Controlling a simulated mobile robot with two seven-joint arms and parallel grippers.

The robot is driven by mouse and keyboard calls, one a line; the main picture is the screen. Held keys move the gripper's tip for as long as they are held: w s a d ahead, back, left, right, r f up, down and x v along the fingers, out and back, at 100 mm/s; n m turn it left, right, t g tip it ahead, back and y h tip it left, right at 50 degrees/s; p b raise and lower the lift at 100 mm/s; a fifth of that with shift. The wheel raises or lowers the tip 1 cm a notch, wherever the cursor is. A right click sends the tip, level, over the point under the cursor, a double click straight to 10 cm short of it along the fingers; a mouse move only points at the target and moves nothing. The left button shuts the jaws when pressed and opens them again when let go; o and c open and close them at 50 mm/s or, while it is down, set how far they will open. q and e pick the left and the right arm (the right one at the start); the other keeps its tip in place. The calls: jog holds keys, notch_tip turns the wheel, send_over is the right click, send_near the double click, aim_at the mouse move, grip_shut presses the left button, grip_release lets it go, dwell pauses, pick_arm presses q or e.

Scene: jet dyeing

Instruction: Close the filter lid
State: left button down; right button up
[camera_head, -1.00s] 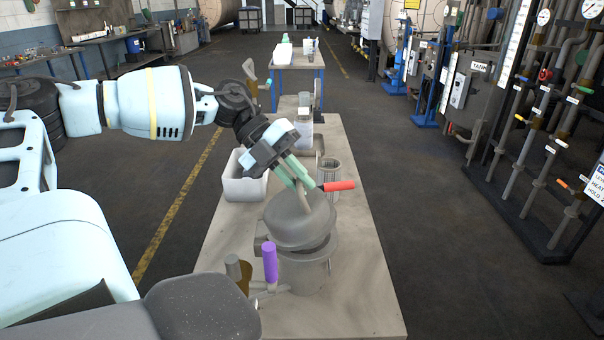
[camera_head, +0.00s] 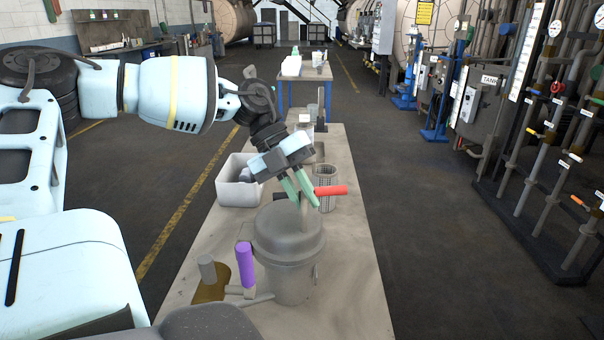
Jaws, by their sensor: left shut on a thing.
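The grey domed filter lid (camera_head: 287,226) is on top of the round grey filter vessel (camera_head: 290,284) on the near part of the table. It looks level, and its rim appears to meet the vessel's top with no clear gap. My left gripper (camera_head: 306,202) is above the lid, shut around the short upright stem at its top. A bar with a red grip (camera_head: 330,190) crosses at the fingertips. The fingers hide part of it, so I cannot tell whether it belongs to the lid. My right gripper is not in view.
A purple upright handle (camera_head: 246,263) and a brown and grey object (camera_head: 209,280) stand left of the vessel. A white bin (camera_head: 238,186) and a mesh basket (camera_head: 326,203) are behind it. The tabletop (camera_head: 350,270) right of the vessel is clear.

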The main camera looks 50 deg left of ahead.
aim_at(287, 205)
pick_arm(q)
jog(key=shift+s+d+f, duration=0.1)
jog(key=shift+f, duration=0.2)
jog(key=c, duration=1.7)
grip_release()
jog(key=shift+c, duration=0.2)
jog(key=shift+o, duration=1.4)
jog(key=shift+w+d, duration=0.15)
jog(key=shift+w, duration=0.1)
jog(key=v, duration=0.8)
jog(key=shift+w+d+r, duration=0.1)
